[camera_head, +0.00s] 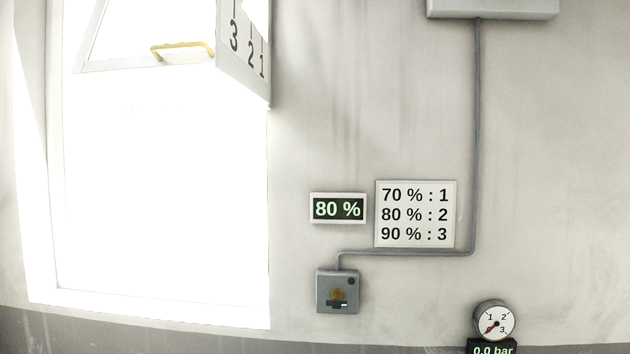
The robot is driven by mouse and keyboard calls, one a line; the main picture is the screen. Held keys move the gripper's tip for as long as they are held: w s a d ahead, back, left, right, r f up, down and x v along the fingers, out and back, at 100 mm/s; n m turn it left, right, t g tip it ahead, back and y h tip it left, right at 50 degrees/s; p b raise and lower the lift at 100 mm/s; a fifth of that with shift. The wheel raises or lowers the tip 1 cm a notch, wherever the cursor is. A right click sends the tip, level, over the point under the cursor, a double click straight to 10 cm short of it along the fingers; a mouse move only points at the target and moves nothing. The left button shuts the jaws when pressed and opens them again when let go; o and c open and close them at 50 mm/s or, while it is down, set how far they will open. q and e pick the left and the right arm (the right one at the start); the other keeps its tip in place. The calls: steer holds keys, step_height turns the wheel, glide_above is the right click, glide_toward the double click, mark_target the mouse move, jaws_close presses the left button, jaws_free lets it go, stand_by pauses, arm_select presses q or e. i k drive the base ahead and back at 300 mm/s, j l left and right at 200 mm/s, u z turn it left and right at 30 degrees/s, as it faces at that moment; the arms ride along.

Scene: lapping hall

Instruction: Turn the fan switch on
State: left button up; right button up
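The fan switch appears to be the small grey box (337,291) on the wall, at lower middle of the head view. It has an amber-brown round part with a dark and white piece on its lower front, and a small dark dot at its upper right. Whether the switch is on or off I cannot tell. A grey conduit (475,130) runs from the box along the wall and up to a grey housing (493,8) at the top edge. Neither of my grippers is in view.
A display (338,208) reads 80 %. A sign (416,214) lists 70 % : 1, 80 % : 2, 90 % : 3. A tilted window sash with a yellow handle (183,49) and a numbered plate (243,50) is at upper left. A gauge (495,321) sits above a 0.0 bar readout (492,348).

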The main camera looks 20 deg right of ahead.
mark_target(336, 303)
steer(key=i+l+z, duration=0.1)
steer(key=z, duration=0.25)
steer(key=i+z, duration=0.15)
steer(key=z, duration=0.15)
steer(key=i+z, duration=0.15)
steer(key=z, duration=0.2)
